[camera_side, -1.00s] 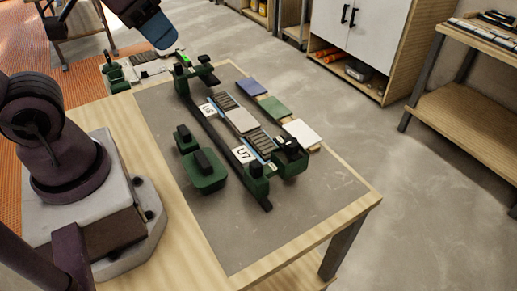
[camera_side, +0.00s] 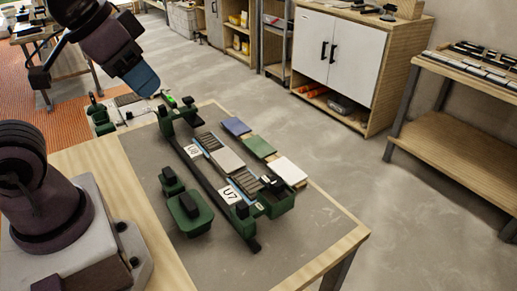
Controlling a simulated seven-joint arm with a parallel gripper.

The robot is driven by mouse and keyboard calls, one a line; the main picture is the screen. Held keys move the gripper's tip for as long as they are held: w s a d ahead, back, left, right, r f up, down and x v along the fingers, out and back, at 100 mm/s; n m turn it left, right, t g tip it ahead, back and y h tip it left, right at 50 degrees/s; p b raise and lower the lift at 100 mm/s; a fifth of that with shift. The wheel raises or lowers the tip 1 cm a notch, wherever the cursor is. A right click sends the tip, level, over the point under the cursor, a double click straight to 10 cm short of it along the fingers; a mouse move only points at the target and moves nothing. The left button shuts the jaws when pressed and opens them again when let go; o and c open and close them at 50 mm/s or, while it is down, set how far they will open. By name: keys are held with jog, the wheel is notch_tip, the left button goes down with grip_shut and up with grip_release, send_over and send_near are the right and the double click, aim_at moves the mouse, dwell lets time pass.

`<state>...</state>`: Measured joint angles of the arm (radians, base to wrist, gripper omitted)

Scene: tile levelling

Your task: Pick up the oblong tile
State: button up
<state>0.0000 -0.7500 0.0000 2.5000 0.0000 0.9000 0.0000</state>
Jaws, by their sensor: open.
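Several flat tiles are in view. A plain grey tile (camera_side: 228,160) lies in the long dark green fixture (camera_side: 181,150), between two dark ribbed sections. To its right, a blue tile (camera_side: 236,126), a green tile (camera_side: 260,146) and a white tile (camera_side: 287,171) lie in a row on wooden pieces. I cannot tell for sure which is the oblong one. My gripper (camera_side: 157,94) is at the end of my arm, past the blue end piece, above the far left end of the fixture. It is open, small in view and apart from these tiles.
A green block with black knobs (camera_side: 190,212) stands left of the fixture. A bright green piece (camera_side: 170,101) is close to my gripper. Another small fixture (camera_side: 128,108) stands at the far left. The grey mat (camera_side: 290,240) is bare at the near right.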

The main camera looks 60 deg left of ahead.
jog(key=o, duration=1)
jog(key=shift+c, duration=0.2)
